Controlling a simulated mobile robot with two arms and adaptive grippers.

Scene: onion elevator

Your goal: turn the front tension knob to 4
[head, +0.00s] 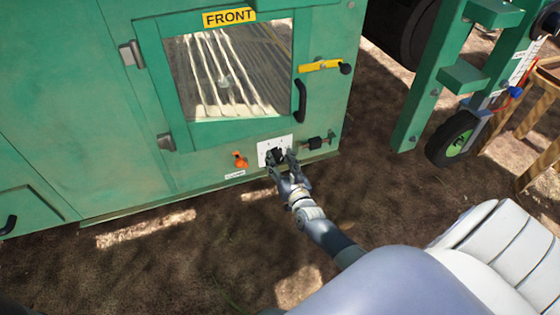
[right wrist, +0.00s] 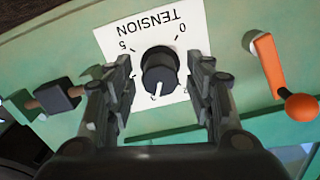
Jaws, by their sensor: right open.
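The tension knob (right wrist: 160,66) is black and round, on a white plate (right wrist: 205,24) marked TENSION, which appears upside down in the right wrist view. Its white pointer line points towards the bottom of that picture, slightly left. A 5 shows at the plate's left and a 0 at its right; the other numbers are hidden or unreadable. My right gripper (right wrist: 161,80) is open, with one finger on each side of the knob and small gaps visible. In the head view, my right gripper (head: 282,158) is at the white plate (head: 264,149) and partly covers it. My left gripper is out of view.
An orange lever (head: 239,160) and a small black latch (head: 318,142) flank the plate on the green machine (head: 60,110). Above are a window door with a black handle (head: 300,100) and a yellow lever (head: 320,66). A wheeled green frame (head: 415,110) stands right.

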